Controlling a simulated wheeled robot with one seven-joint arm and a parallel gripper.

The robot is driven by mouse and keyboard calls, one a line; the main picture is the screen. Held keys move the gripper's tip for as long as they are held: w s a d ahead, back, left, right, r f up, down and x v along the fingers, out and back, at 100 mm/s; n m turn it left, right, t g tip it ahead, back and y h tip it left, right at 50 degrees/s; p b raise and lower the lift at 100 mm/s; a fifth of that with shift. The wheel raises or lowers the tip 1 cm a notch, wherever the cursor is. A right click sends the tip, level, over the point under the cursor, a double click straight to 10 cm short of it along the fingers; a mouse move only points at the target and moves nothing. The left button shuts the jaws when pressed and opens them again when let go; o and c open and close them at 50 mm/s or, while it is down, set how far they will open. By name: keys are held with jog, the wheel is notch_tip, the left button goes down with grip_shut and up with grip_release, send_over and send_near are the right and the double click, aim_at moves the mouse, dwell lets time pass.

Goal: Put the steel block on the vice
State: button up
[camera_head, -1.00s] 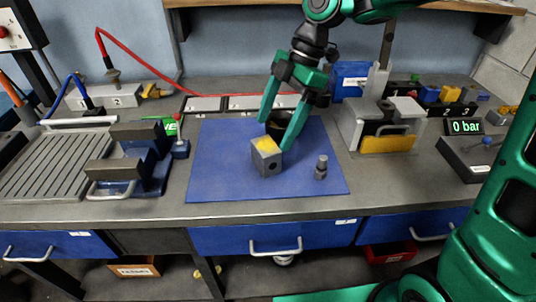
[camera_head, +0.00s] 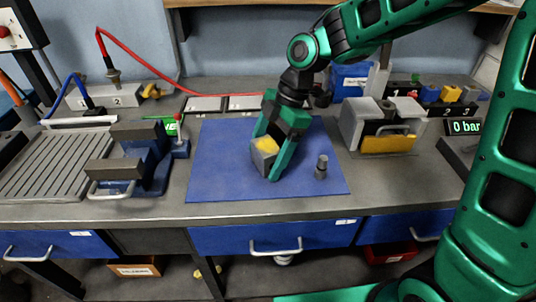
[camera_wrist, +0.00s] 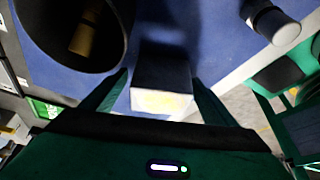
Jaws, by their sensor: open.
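The steel block (camera_head: 263,158), a grey cube with a yellow top, stands on the blue mat. My gripper (camera_head: 267,160) is lowered over it, open, with one finger on each side. In the wrist view the block (camera_wrist: 161,75) lies between the two fingers of my gripper (camera_wrist: 160,84); whether they touch it I cannot tell. A vice (camera_head: 128,165) with grey jaws and a blue base stands on the bench at left, its jaws apart with an empty gap between them.
A small steel cylinder (camera_head: 321,167) stands right of the block on the blue mat (camera_head: 220,175). A dark round container (camera_wrist: 70,35) is close by in the wrist view. A grey fixture with a yellow front (camera_head: 385,143) stands at right. The mat's left part is clear.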

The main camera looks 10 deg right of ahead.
jog(key=shift+c, duration=0.5)
jog(key=shift+r, duration=0.15)
jog(key=c, duration=1.6)
